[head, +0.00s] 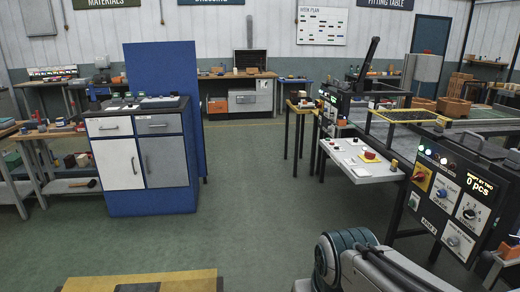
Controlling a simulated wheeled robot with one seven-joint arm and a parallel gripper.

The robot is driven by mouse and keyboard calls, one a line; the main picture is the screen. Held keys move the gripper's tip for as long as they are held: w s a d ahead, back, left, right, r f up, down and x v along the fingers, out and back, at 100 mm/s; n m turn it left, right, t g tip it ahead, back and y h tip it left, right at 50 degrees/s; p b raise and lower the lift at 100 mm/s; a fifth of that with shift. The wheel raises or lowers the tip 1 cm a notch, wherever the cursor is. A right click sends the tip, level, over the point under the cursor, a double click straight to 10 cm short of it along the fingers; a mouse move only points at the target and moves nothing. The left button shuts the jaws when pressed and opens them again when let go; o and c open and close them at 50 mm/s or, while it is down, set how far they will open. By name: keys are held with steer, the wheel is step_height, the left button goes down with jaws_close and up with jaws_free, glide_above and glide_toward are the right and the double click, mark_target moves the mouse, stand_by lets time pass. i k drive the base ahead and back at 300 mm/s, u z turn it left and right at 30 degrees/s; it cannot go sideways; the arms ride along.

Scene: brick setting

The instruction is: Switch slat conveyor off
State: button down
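A long conveyor-like bed (480,113) with a yellow rail runs at the right; I cannot tell its slats. A black control panel (455,205) stands at the right front, with a lit display reading "0 pcs", several indicator lamps, a red-and-yellow rotary switch (420,177) and black knobs on white plates. A second black panel (332,108) with small lamps and buttons stands behind it. A pale sloped desk (345,172) between them carries small buttons and a red mushroom button (370,156). My arm shows at the bottom right; my gripper is out of view.
A blue cabinet (120,206) with a tall blue panel stands left of centre. Benches (240,77) line the back wall, and shelves stand at the far left. Green floor (250,210) lies open in the middle. A yellow-edged surface (185,281) is at the bottom.

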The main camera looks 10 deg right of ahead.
mark_target(369, 155)
steer(key=z, duration=0.3)
steer(key=i, duration=1.6)
steer(key=z, duration=0.9)
steer(key=i, duration=1.45)
steer(key=z, duration=0.5)
